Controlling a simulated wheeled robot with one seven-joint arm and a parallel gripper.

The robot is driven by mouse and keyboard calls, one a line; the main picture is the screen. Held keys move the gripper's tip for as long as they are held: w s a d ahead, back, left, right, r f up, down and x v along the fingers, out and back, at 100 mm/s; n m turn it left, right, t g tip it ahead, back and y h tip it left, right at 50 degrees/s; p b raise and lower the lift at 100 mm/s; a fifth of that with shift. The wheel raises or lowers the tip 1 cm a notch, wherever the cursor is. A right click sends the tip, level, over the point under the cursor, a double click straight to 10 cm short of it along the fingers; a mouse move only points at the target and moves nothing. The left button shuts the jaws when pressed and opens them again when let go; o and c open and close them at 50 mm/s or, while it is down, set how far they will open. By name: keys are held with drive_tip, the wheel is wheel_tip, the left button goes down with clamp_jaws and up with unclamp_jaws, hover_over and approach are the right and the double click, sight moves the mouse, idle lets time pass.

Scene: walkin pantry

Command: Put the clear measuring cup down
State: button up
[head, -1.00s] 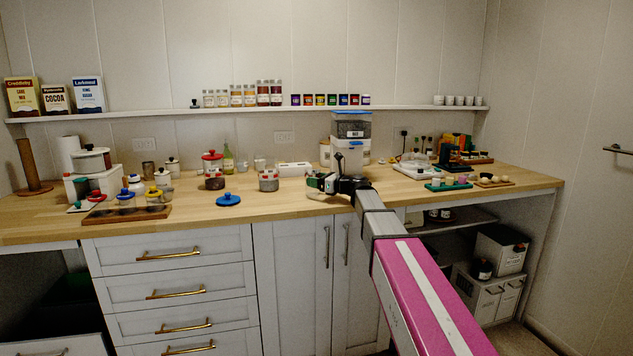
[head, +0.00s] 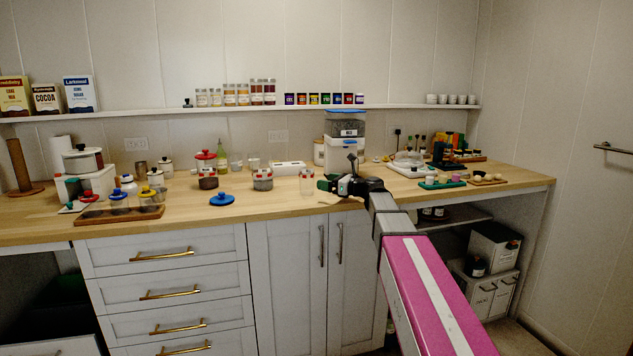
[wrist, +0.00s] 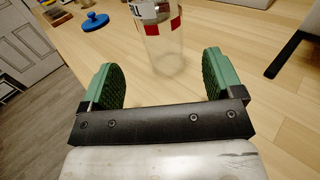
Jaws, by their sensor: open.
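The clear measuring cup (head: 306,186) stands upright on the wooden counter, just left of my gripper (head: 326,184) in the head view. In the wrist view the clear cup (wrist: 163,52) is ahead of my gripper (wrist: 158,70), at the top middle, with red and white patches showing on or through it. My two green finger pads are wide apart with bare counter between them. The cup appears just beyond the fingertips, and neither pad touches it.
A clear container with a blue lid (head: 345,125) stands behind my gripper. Bare counter lies around the cup.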

drive_tip(key=shift+v, duration=2.2)
